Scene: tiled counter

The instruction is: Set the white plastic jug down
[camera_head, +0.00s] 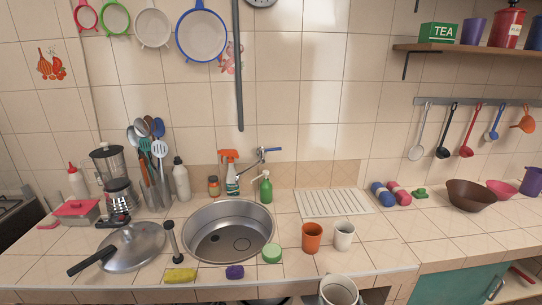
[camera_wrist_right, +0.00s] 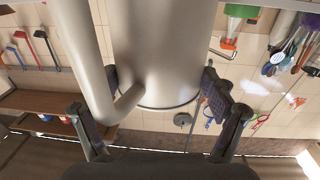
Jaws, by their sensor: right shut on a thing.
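The white plastic jug (camera_wrist_right: 165,45) fills the upper middle of the right wrist view, with its handle (camera_wrist_right: 80,50) on the left side. My right gripper (camera_wrist_right: 160,88) is shut on the jug's body, one finger on each side. In the head view the jug's round open rim (camera_head: 338,291) shows at the bottom edge, in front of the counter's front edge. The rest of the jug is cut off there. My left gripper is not in view.
The tiled counter (camera_head: 375,255) has an orange cup (camera_head: 312,238) and a white cup (camera_head: 344,235) near its front. Bare tiles lie right of the cups.

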